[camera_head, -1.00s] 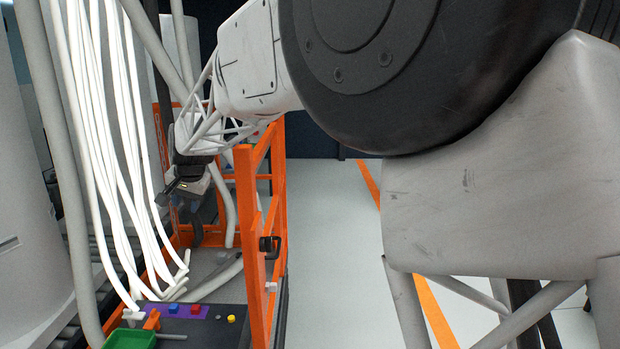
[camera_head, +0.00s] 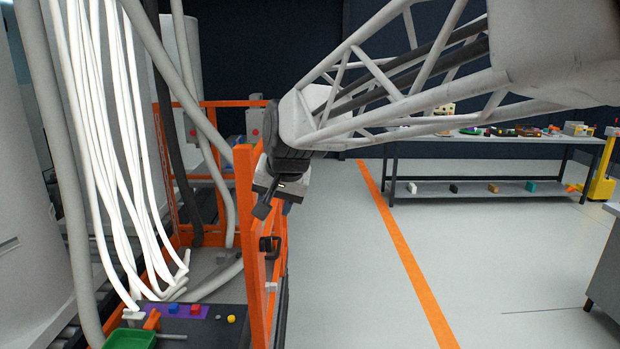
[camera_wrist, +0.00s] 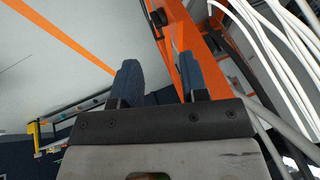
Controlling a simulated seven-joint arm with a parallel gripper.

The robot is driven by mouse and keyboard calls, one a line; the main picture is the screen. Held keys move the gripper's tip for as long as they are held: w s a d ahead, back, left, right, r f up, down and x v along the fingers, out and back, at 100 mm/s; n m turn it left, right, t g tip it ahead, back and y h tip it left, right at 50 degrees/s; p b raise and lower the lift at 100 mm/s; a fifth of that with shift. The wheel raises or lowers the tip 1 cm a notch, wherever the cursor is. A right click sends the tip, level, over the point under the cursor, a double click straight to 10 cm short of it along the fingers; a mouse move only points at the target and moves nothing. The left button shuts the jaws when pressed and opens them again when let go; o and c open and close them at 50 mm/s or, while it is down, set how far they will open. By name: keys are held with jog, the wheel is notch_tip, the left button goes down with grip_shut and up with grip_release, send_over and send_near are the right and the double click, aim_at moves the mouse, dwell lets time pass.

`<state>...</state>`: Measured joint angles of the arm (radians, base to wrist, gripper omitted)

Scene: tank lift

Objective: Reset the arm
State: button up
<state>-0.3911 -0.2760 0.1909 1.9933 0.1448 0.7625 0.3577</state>
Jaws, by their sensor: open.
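My gripper (camera_head: 262,208) hangs at the end of my lattice arm in the head view, in front of or beside the upper part of the orange lift frame (camera_head: 243,190). In the wrist view my gripper (camera_wrist: 160,75) shows two dark blue fingers apart with nothing between them but the floor and the orange frame behind. The orange frame (camera_wrist: 205,62) also runs past the right finger in the wrist view. I cannot tell how close the gripper is to the frame.
White hoses (camera_head: 110,150) hang at the left. A dark board (camera_head: 215,325) with small coloured pieces and a green tray (camera_head: 130,340) lies low left. A workbench (camera_head: 480,187) with items stands at the back right. The middle floor (camera_head: 340,270) is open.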

jog(key=s+d+f+g+h, duration=0.1)
jog(key=s+d+f, duration=0.5)
jog(key=s+d, duration=0.6)
jog(key=s+d+f+g+h, duration=0.1)
jog(key=s+d+f+h, duration=0.1)
jog(key=s+d+f, duration=0.5)
jog(key=s+d, duration=0.6)
jog(key=s, duration=0.1)
jog(key=shift+s+d+f, duration=0.2)
jog(key=shift+s, duration=0.1)
jog(key=shift+w, duration=0.1)
